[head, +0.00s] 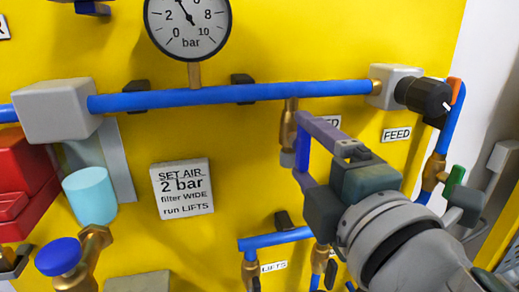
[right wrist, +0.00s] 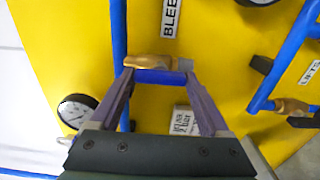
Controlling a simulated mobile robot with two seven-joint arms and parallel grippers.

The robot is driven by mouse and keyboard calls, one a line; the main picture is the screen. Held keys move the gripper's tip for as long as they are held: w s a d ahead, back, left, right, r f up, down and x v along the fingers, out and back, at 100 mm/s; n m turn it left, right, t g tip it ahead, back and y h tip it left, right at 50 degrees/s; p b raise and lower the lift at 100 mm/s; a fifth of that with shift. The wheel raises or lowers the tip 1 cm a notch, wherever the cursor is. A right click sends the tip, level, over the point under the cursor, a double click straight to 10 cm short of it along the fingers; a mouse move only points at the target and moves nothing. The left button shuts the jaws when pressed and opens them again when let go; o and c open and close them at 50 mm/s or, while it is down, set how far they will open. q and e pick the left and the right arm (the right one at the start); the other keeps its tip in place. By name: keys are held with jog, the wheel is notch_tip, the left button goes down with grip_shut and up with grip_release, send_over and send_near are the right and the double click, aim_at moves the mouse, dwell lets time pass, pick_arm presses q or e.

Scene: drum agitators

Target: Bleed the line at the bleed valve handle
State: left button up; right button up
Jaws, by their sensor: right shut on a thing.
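The bleed valve has a brass body (head: 288,130) hanging under the blue pipe, beside a label partly hidden by my gripper. Its blue lever handle (right wrist: 158,77) lies between my right gripper's fingertips, and it also shows in the head view (head: 301,156). My right gripper (right wrist: 157,80) is shut on this handle, one finger at each end. In the right wrist view the handle runs across the picture below the brass body, and the bleed label (right wrist: 171,16) is cut off at the top. My left gripper is not in view.
A pressure gauge (head: 188,22) stands above the pipe, its needle up and slightly left. A black knob (head: 423,96) is at the pipe's right end. A lower blue pipe (head: 275,240) lies close under my right gripper. A notice (head: 182,188) reads set air 2 bar.

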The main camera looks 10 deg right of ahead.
jog(key=o, duration=1.2)
jog(key=shift+s+f, duration=0.1)
jog(key=shift+s, duration=0.4)
jog(key=s+b, duration=0.3)
jog(key=s, duration=0.6)
jog(key=shift+d+b, duration=0.15)
jog(key=shift+b, duration=0.25)
jog(key=shift+d, duration=0.1)
